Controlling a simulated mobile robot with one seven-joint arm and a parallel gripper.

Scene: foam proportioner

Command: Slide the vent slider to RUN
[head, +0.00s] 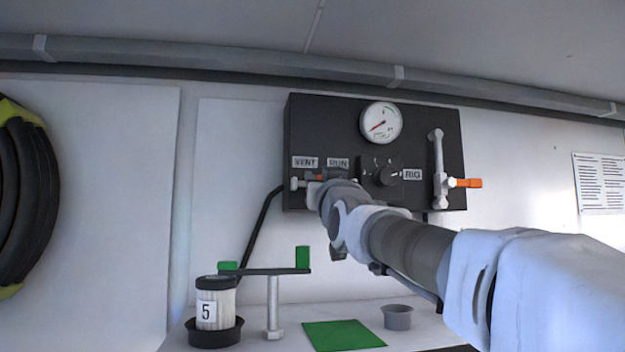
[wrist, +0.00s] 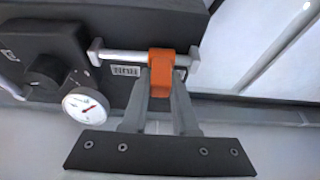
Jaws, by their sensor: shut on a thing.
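The vent slider (wrist: 161,68) is an orange block on a short silver rail (wrist: 122,56). In the wrist view it sits right of the rail's middle, nearer the right end post. My gripper (wrist: 162,88) is shut on it, one finger on each side. In the head view, only a bit of orange slider (head: 315,178) shows, below and between the VENT label (head: 304,162) and the RUN label (head: 338,163), nearer VENT. My wrist hides the fingers and the rail's right part there. One label (wrist: 125,71) shows left of the slider in the wrist view, too small to read.
The black panel (head: 420,118) also carries a gauge (head: 381,122), a dark knob (head: 385,174) beside the RIG label (head: 412,174), and an orange-tipped lever (head: 465,183). Below, the bench holds a canister (head: 215,304), a green-ended stand (head: 273,300), a green mat (head: 343,336) and a grey cup (head: 397,318).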

